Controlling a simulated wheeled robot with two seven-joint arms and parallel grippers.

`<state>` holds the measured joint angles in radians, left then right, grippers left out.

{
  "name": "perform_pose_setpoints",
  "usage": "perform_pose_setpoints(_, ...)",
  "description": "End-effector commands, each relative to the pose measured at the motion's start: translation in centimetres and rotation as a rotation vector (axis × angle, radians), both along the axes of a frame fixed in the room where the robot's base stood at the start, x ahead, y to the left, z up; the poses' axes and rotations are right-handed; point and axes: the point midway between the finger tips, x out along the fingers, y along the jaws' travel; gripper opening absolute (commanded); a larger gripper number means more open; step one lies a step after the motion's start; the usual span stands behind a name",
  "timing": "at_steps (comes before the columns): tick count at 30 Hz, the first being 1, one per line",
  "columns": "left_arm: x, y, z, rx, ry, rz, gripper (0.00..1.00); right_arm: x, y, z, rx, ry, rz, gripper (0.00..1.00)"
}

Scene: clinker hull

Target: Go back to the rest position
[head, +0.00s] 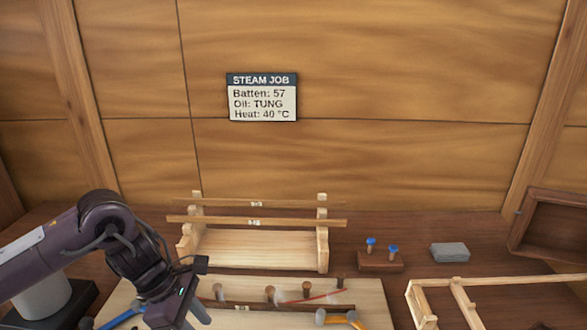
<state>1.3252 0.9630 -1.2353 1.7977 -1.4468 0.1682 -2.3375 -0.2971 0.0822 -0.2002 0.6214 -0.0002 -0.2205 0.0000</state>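My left arm comes in from the left, and its gripper (192,314) points down over the near left part of the pale wooden board (370,298). The fingertips are cut off or hidden at the bottom of the picture, so I cannot tell whether it is open or what is between the fingers. My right gripper is not in view.
A wooden rack (255,249) holding battens stands behind the board. Pegs, a dark batten (275,308) and an orange-handled tool (337,317) lie on the board. To the right are a blue-topped peg block (380,262), a grey block (450,252) and a wooden frame (418,302).

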Motion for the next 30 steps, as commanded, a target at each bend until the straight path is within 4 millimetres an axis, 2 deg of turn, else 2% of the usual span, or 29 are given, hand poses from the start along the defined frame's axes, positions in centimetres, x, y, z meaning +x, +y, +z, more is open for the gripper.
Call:
perform_pose_setpoints(2, -0.1, -1.2, -0.6, -0.012, -0.003, 0.015, 0.32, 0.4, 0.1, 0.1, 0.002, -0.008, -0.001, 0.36)
perform_pose_setpoints(11, -0.1, -5.9, -2.3, -0.082, -0.018, 0.133, 0.32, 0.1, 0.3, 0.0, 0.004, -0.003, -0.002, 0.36)
perform_pose_setpoints(17, -0.4, -11.0, -3.3, -0.193, -0.009, 0.298, 0.32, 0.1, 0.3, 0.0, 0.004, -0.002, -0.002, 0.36)
perform_pose_setpoints(20, -0.8, -14.2, -3.4, -0.284, 0.018, 0.429, 0.32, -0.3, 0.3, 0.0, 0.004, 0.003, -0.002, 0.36)
perform_pose_setpoints(23, -1.3, -17.9, -3.0, -0.418, 0.081, 0.627, 0.32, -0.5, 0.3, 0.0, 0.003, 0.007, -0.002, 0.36)
perform_pose_setpoints(25, -1.6, -20.2, -2.1, -0.537, 0.159, 0.82, 0.32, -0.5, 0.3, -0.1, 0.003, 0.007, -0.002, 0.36)
perform_pose_setpoints(27, -1.6, -21.6, -1.0, -0.66, 0.265, 1.045, 0.32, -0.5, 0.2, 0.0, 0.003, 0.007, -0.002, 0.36)
perform_pose_setpoints(30, -1.2, -21.7, 0.4, -0.824, 0.452, 1.395, 0.32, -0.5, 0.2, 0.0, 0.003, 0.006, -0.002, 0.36)
